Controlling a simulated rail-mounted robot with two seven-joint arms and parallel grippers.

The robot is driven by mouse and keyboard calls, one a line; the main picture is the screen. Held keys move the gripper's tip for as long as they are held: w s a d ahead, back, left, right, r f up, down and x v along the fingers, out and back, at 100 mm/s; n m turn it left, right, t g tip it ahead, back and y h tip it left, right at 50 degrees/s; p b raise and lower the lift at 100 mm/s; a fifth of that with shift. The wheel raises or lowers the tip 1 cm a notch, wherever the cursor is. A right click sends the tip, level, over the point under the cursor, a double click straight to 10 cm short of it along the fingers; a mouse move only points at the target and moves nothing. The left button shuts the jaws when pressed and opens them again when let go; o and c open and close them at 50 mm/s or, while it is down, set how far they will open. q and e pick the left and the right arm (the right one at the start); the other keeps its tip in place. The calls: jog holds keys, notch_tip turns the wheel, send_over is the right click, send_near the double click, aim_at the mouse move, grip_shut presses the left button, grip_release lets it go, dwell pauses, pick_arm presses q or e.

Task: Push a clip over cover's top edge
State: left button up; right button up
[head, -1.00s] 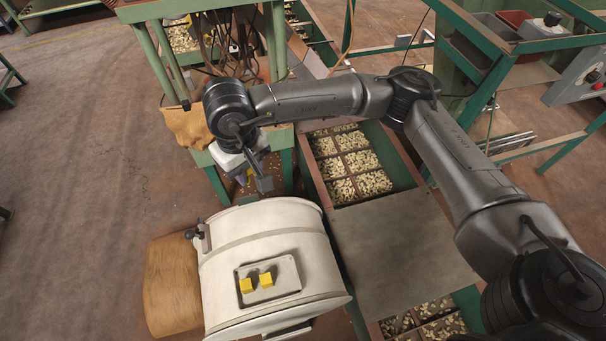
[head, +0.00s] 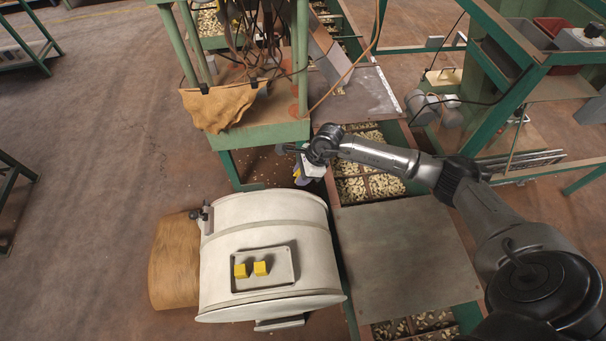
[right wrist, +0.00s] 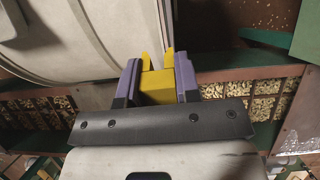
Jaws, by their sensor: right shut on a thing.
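The cover (head: 225,235) is a large white curved drum in the head view; its wall also fills the upper left of the right wrist view (right wrist: 70,45). Two yellow clips, a left one (head: 240,271) and a right one (head: 260,268), sit on a shallow tray (head: 282,272) on the cover. My right gripper (head: 299,176) is beyond the cover's far right corner, apart from it. In the right wrist view its purple fingers (right wrist: 156,80) are shut on a yellow clip (right wrist: 157,88), whose two prongs point away from the gripper. My left gripper is out of view.
A brown rounded body (head: 172,260) adjoins the cover's left side. Bins of nuts (head: 365,185) and a flat grey plate (head: 405,255) lie to the right. A green bench (head: 262,132) with a draped tan cloth (head: 222,106) stands behind. Floor at left is open.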

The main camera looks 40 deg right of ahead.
aim_at(290, 190)
jog(key=shift+d+f, duration=0.2)
jog(key=shift+f, duration=0.1)
jog(key=shift+f, duration=0.15)
jog(key=shift+a+f+b, duration=0.1)
jog(key=shift+b, duration=0.2)
jog(key=shift+b+x, duration=1.45)
jog(key=shift+x, duration=0.6)
jog(key=shift+b+x, duration=0.65)
jog(key=shift+x, duration=0.2)
jog(key=shift+w+f, duration=0.1)
jog(key=shift+f, duration=0.1)
jog(key=shift+a, duration=0.1)
